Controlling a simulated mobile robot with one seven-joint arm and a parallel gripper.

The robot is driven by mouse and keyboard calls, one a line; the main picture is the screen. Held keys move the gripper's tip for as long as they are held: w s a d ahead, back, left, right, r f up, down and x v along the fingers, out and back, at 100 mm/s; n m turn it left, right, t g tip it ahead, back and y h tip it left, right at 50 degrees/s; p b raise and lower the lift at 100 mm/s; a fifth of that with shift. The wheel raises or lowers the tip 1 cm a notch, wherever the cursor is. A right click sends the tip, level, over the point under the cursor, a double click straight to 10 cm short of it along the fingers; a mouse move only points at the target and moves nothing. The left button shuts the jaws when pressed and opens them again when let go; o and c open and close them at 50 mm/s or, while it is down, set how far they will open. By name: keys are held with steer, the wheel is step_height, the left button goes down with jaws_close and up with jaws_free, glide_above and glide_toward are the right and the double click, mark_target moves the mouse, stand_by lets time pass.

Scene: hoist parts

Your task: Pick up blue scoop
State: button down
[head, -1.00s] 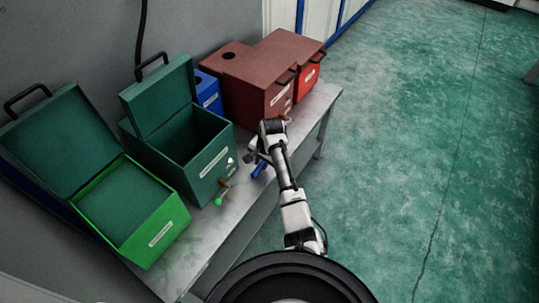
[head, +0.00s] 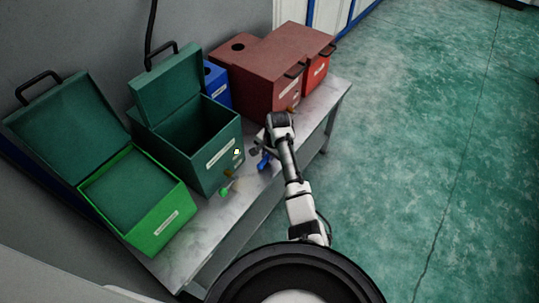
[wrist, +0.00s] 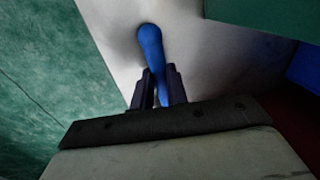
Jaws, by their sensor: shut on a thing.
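The blue scoop (wrist: 152,45) shows in the wrist view with its rounded end pointing away from my gripper and its narrow part between the fingers. My gripper (wrist: 160,88) is shut on the blue scoop. In the head view the blue scoop (head: 263,163) is small, at the near side of the grey table, beside the dark green box. My gripper (head: 258,150) is partly hidden there by my own wrist. I cannot tell whether the scoop touches the table top.
The grey table (head: 195,235) holds an open bright green box (head: 160,225), an open dark green box (head: 215,160), a blue box (head: 217,85), a brown box (head: 268,85) and a red box (head: 318,72). A green-ended tool (head: 225,190) lies nearby. The floor at right is clear.

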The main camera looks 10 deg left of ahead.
step_height(320, 180, up, 19)
steer(key=shift+r+b, duration=0.15)
steer(key=shift+b, duration=0.3)
stand_by(0.4)
